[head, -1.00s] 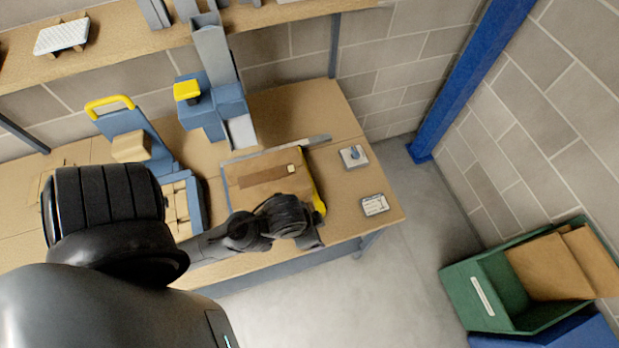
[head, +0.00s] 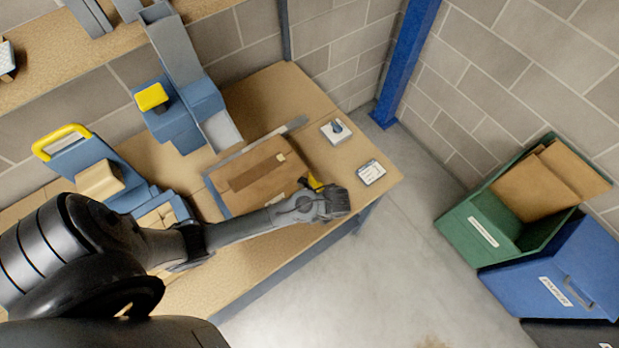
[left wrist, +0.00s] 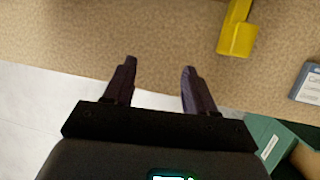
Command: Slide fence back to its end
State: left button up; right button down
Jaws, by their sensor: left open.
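A yellow piece (head: 315,183), which looks like the fence or its handle, is at the right side of a flat board (head: 250,180) with brown card on it. The yellow piece also shows at the top right in the left wrist view (left wrist: 236,38). My left gripper (left wrist: 158,66) is open and empty, apart from the yellow piece, over the bench's front edge. In the head view my left gripper (head: 340,203) is close to the yellow piece, and my wrist hides part of the board's front.
The wooden bench (head: 262,95) has a blue device (head: 190,115) behind the board. A green bin (head: 470,225) and a blue bin (head: 555,265) stand on the floor at right.

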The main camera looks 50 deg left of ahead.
pick_arm(q)
jog(key=t+b, duration=0.1)
jog(key=t, duration=0.1)
send_near(322, 188)
jog(key=shift+y, duration=0.3)
jog(key=x, duration=1)
jog(key=shift+d+f, duration=0.15)
jog(key=shift+d, duration=0.05)
grip_shut()
